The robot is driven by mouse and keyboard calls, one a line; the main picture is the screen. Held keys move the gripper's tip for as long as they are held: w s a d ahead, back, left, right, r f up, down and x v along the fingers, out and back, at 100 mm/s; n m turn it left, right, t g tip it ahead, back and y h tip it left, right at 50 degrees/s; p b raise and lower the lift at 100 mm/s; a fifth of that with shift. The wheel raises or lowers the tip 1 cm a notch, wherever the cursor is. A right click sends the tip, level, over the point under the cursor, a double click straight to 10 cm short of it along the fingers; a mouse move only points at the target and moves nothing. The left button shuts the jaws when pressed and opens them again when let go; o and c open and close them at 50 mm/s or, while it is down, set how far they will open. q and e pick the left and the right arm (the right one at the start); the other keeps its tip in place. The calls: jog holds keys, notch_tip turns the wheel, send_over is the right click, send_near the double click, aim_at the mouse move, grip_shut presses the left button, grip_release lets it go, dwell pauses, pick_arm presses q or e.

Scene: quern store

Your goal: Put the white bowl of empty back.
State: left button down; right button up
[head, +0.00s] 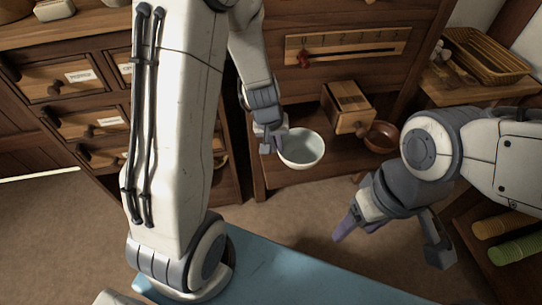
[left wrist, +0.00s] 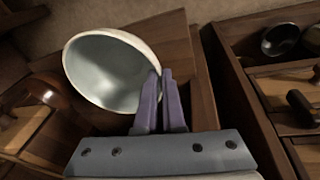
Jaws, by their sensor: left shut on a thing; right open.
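The white bowl (head: 303,150) is empty and upright in the head view, over the low wooden shelf of the middle cabinet. It also shows large in the left wrist view (left wrist: 105,75), with its pale inside bare. My left gripper (head: 272,142) is shut on the bowl's rim, at its left side in the head view. Its purple fingers (left wrist: 160,88) meet at the rim in the left wrist view. I cannot tell whether the bowl touches the shelf. My right gripper (head: 392,240) is open and empty, over the floor at the right.
A small wooden drawer box (head: 347,107) and a brown bowl (head: 381,136) stand behind and right of the white bowl. A scale board with a red pointer (head: 304,59) is above. A wicker basket (head: 487,54) sits at upper right. Labelled drawers (head: 72,80) are at left.

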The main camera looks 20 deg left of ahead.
pick_arm(q)
jog(key=shift+w+a+f+b, duration=0.55)
jog(key=shift+a+f+b, duration=0.25)
jog(key=shift+f, duration=0.45)
jog(key=shift+w+a+f+b, duration=0.55)
jog(key=shift+a+f+b, duration=0.15)
jog(key=shift+f, duration=0.6)
jog(key=shift+w+a+f+b, duration=0.55)
jog(key=shift+a+f+b, duration=0.25)
jog(key=shift+f, duration=0.45)
jog(key=c, duration=1)
grip_release()
jog(key=shift+d, duration=0.1)
